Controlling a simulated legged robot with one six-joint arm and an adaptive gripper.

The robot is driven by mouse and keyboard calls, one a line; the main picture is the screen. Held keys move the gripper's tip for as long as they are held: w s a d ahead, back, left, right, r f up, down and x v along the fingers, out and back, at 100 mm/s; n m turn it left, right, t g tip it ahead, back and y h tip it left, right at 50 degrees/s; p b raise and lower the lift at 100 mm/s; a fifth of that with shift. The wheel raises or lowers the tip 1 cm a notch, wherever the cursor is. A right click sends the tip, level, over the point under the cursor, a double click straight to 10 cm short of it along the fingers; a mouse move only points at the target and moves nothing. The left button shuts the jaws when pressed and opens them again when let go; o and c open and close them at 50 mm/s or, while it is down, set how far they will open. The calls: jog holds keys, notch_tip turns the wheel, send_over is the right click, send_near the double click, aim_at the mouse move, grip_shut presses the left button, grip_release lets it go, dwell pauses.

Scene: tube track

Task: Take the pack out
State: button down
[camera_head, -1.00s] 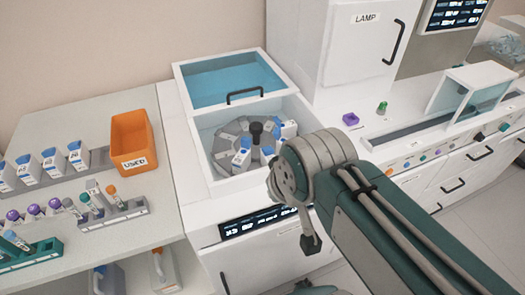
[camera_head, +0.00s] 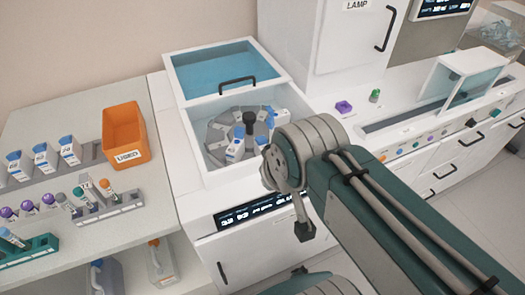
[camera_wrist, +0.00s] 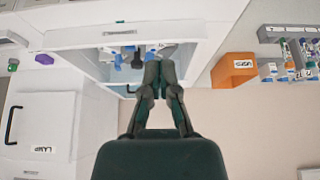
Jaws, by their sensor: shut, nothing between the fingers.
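White packs with blue tops sit in a grey round carousel (camera_head: 217,135) inside the open white well of the machine. One pack (camera_head: 235,149) is at the front, and others are partly hidden by the carousel's edge and my arm. The clear teal lid (camera_head: 222,75) with a black handle is at the back of the well, leaving it open. In the wrist view, my gripper (camera_wrist: 160,52) is shut and empty. Its fingertips overlap the well's edge and the blue-topped packs (camera_wrist: 122,62) in the picture; no contact shows. I cannot make out the fingertips in the head view.
An orange bin labelled USED (camera_head: 125,130) stands on the left bench. Similar white packs (camera_head: 42,157) and racks of capped tubes (camera_head: 105,207) are also there. A white LAMP cabinet (camera_head: 330,45) rises behind the machine. A purple item (camera_head: 344,107) lies on the right counter.

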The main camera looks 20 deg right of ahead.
jog(key=c, duration=1)
grip_release()
jog(key=o, duration=0.5)
jog(key=shift+w+d+r, duration=0.1)
jog(key=shift+w, duration=0.2)
jog(key=o, duration=0.3)
jog(key=shift+g, duration=0.7)
jog(key=w, duration=0.1)
jog(key=w+d, duration=0.1)
jog(key=w, duration=0.3)
jog(key=shift+w+d+r, duration=0.15)
jog(key=shift+w+r, duration=0.1)
jog(key=shift+r, duration=0.05)
jog(key=shift+o, duration=0.2)
jog(key=g, duration=0.4)
send_over(263, 140)
notch_tip(263, 140, down, 11)
jog(key=shift+f, duration=0.15)
notch_tip(263, 140, down, 11)
jog(key=shift+r, duration=0.1)
